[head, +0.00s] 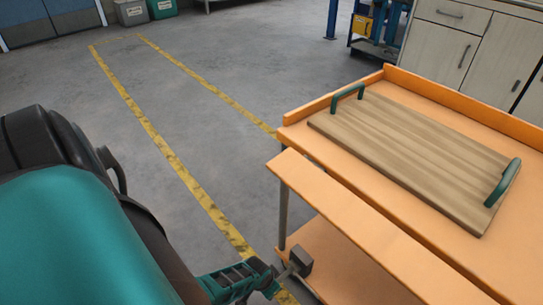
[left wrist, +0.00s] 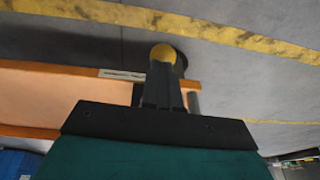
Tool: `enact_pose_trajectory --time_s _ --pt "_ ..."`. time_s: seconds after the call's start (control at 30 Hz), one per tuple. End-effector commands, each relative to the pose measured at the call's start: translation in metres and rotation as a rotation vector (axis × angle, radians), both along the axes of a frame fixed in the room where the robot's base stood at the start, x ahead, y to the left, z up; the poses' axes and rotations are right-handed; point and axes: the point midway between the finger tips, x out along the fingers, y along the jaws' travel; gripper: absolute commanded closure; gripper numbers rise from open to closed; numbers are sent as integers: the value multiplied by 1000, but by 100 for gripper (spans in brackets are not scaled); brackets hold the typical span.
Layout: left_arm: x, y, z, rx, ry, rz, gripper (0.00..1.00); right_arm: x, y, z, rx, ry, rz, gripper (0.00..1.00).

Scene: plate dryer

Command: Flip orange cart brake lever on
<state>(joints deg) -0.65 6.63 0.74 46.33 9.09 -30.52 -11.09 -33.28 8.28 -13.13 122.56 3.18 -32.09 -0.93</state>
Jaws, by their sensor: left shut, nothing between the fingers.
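The orange cart (head: 335,275) stands at the right of the head view, and part of it also shows in the left wrist view (left wrist: 60,95). My left gripper (head: 294,265) is low beside the cart's near left corner, by its grey leg (head: 283,215). In the left wrist view its dark fingers (left wrist: 162,88) are shut with nothing held. A rounded yellow part (left wrist: 163,54) shows just past the fingertips, near the cart edge. I cannot tell if it is the brake lever, or if the fingers touch it. No brake lever is clearly seen in the head view.
A wooden tray (head: 415,150) with green handles lies on the cart top. Yellow floor lines (head: 165,150) run along open grey floor left of the cart. Cabinets (head: 465,50) stand at the back right. Bins (head: 132,12) stand far back left.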

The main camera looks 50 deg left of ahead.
Motion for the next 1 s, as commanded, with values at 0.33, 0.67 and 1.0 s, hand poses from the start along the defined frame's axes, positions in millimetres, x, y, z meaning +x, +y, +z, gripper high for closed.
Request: enact_pose_trajectory --time_s 0.33,0.67,1.0 --pt "0 1 -12 0 -1 1 100 2 5 -3 9 1 6 57" --pt "0 0 -13 0 -1 1 100 4 5 1 12 -7 5 57" --pt "0 0 -4 0 -2 1 100 3 3 3 6 3 3 57"
